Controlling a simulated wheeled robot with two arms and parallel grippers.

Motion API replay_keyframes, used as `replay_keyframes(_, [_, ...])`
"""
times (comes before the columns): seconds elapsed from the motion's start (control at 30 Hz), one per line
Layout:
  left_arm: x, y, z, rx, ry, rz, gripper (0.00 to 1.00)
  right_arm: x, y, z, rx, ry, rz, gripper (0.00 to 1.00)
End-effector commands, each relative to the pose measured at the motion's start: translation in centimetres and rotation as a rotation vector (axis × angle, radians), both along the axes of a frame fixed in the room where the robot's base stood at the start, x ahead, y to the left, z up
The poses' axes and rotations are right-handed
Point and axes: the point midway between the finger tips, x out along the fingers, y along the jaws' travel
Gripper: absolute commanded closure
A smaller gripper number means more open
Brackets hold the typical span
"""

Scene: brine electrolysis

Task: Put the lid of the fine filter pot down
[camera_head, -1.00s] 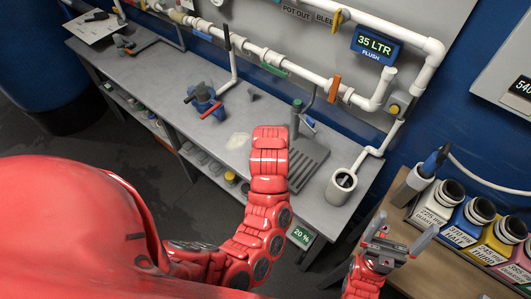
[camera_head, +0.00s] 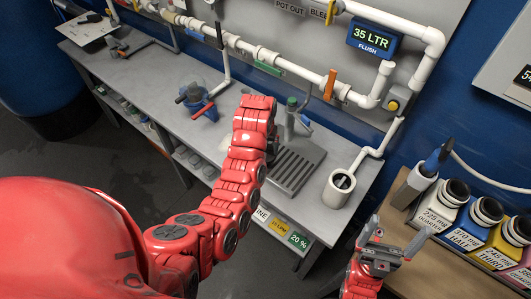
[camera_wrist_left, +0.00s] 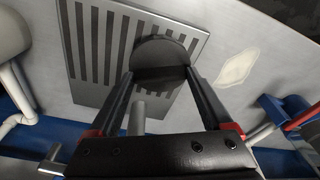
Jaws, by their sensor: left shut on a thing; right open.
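The lid is a dark, round-edged piece (camera_wrist_left: 160,55) between the fingertips of my left gripper (camera_wrist_left: 160,75) in the left wrist view. It is over the slotted grey drain plate (camera_wrist_left: 85,50); I cannot tell whether it touches it. In the head view my left gripper (camera_head: 272,142) is mostly hidden by its red arm, just left of the drain plate (camera_head: 292,172). A blue pot-like thing with red handles (camera_head: 197,103) stands on the bench to the left; I cannot tell if it is the filter pot. My right gripper (camera_head: 392,243) is open and empty at the lower right.
White pipes (camera_head: 300,68) run along the back wall above the bench. A green-topped upright (camera_head: 291,103) stands behind the drain plate, and a white cup-shaped drain (camera_head: 340,188) is to its right. Labelled bottles (camera_head: 445,205) stand at the right. The bench's left part (camera_head: 150,85) has free room.

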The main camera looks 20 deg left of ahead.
Motion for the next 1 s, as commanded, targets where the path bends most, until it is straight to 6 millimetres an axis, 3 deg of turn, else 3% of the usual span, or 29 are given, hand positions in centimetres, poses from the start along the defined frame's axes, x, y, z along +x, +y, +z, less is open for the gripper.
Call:
replay_keyframes(0.33, [1.2, 0.1, -0.1, 0.001, 0.004, 0.001, 0.83, 0.0, 0.0, 1.1, 0.0, 0.001, 0.0, 0.0])
replay_keyframes(0.6, [1.2, 0.1, -3.1, 0.0, 0.002, 0.0, 0.83, 0.0, 0.0, 3.2, 0.0, 0.001, 0.0, 0.0])
replay_keyframes(1.0, [1.2, 0.1, -4.1, 0.0, 0.001, 0.0, 0.83, 0.0, 0.0, 2.6, 0.0, 0.001, 0.0, 0.0])
